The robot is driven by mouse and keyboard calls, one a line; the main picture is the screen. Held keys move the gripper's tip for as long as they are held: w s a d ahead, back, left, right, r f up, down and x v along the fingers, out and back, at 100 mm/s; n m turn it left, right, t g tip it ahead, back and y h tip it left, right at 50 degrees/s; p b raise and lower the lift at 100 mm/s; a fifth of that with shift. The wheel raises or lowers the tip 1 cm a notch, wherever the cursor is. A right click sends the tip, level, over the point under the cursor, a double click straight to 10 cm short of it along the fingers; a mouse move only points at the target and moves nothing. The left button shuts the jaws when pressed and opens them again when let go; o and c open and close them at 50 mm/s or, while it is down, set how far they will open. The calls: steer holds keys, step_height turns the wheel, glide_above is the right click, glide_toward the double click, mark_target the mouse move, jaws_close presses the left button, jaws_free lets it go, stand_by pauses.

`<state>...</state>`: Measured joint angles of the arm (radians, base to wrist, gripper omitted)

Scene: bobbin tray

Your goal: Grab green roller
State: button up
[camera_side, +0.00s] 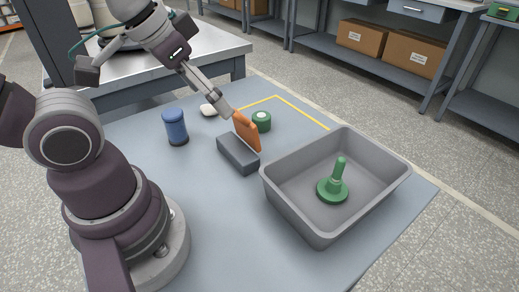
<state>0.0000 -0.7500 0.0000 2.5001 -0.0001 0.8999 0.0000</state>
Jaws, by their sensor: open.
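A short green roller (261,122) with a pale centre on top stands on the blue-grey table, just right of my gripper. My gripper (248,137) has orange fingers pointing down to the table, between the green roller and a dark grey block (238,154). It is open, and I see nothing held in it. The gap between the fingers is hard to see from this side, and I cannot tell whether a finger touches the roller. Another green piece (333,187), a round base with a tilted stem, is in the grey tray.
The deep grey tray (395,180) stands at the front right of the table. A blue cylinder (175,127) stands at the left, and a small white object (208,110) lies behind my gripper. A yellow line (300,111) marks the far table area.

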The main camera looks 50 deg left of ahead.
steer(key=m+g, duration=0.1)
glide_above(260, 115)
steer(key=s, duration=0.4)
step_height(260, 115, down, 11)
steer(key=x, duration=1)
steer(key=shift+w+d+f, duration=0.1)
steer(key=shift+w+f, duration=0.05)
steer(key=shift+w, duration=0.05)
steer(key=c, duration=1.3)
